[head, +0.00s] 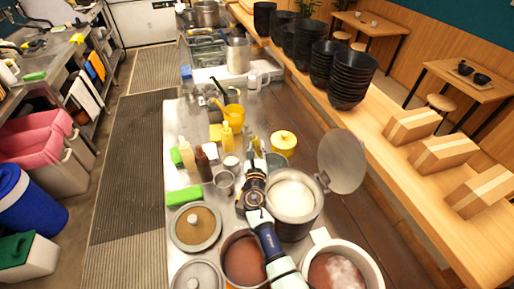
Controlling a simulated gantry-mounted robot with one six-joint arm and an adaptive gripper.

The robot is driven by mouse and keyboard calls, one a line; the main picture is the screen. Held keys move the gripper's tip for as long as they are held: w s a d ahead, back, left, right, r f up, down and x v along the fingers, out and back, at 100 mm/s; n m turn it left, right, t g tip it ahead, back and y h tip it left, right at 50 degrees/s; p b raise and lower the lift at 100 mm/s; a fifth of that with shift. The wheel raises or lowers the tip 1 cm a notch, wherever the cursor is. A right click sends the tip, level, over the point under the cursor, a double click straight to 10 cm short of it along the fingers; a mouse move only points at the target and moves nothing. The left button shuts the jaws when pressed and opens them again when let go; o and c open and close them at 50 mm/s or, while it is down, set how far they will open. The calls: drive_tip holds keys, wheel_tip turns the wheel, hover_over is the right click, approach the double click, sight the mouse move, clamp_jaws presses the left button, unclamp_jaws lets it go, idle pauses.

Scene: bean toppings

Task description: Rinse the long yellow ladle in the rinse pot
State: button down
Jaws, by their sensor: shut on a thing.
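My gripper (256,160) is at the middle of the steel counter, its arm reaching up from the bottom of the picture. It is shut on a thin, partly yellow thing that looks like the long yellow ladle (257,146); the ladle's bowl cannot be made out. A large steel pot (311,213) with whitish contents and a raised round lid (341,162) stands just right of the gripper. I cannot tell which pot is the rinse pot. A yellow-lidded container (284,139) stands behind the gripper to the right.
Left of the gripper are squeeze bottles (202,163), a small steel cup (224,183) and a lidded pot (185,242). Pots of brownish food (340,246) crowd the front. A yellow jug (234,112) stands farther back. Black bowls (350,80) are stacked on the wooden ledge.

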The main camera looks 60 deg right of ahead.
sight(257, 142)
wheel_tip(257, 142, up, 4)
drive_tip(key=p, duration=0.4)
drive_tip(key=shift+f, duration=0.15)
drive_tip(key=shift+f+b, duration=1.45)
drive_tip(key=shift+f, duration=0.55)
